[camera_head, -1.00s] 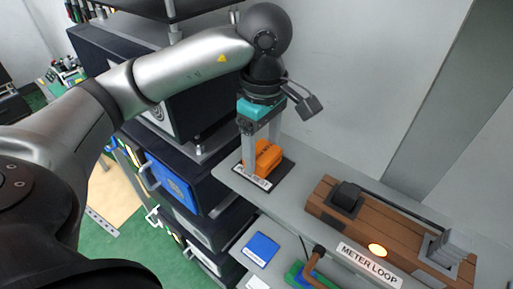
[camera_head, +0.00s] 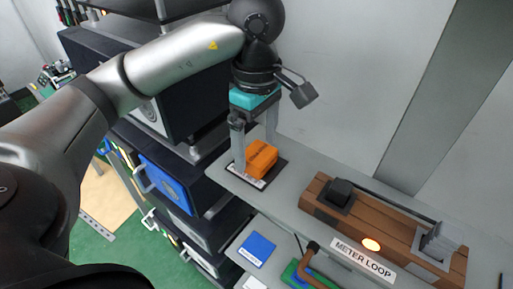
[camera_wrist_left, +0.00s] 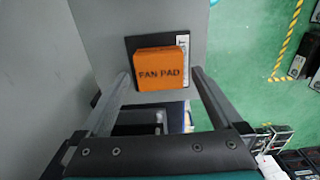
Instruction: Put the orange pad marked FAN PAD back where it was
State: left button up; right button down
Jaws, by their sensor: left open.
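The orange pad (camera_head: 262,157), with its FAN PAD lettering readable in the left wrist view (camera_wrist_left: 162,70), rests on a dark mat (camera_head: 278,173) near the left end of the grey shelf. A white label lies along one edge of the mat, partly hidden by the pad. My left gripper (camera_head: 254,160) is open above the pad, its fingers standing apart. In the left wrist view the pad lies between and beyond the fingertips (camera_wrist_left: 160,78), with visible gaps on both sides. My right gripper is not in view.
A brown block fixture (camera_head: 385,228) with a black knob, a lit orange lamp and a METER LOOP label (camera_head: 362,261) stands to the right. A blue plate (camera_head: 258,249) lies on the lower shelf. Dark cabinets (camera_head: 160,115) stand close on the left. A wall rises behind the shelf.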

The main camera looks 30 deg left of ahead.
aim_at(257, 152)
pick_arm(q)
jog(key=shift+r+p, duration=0.4)
jog(key=shift+r, duration=2.45)
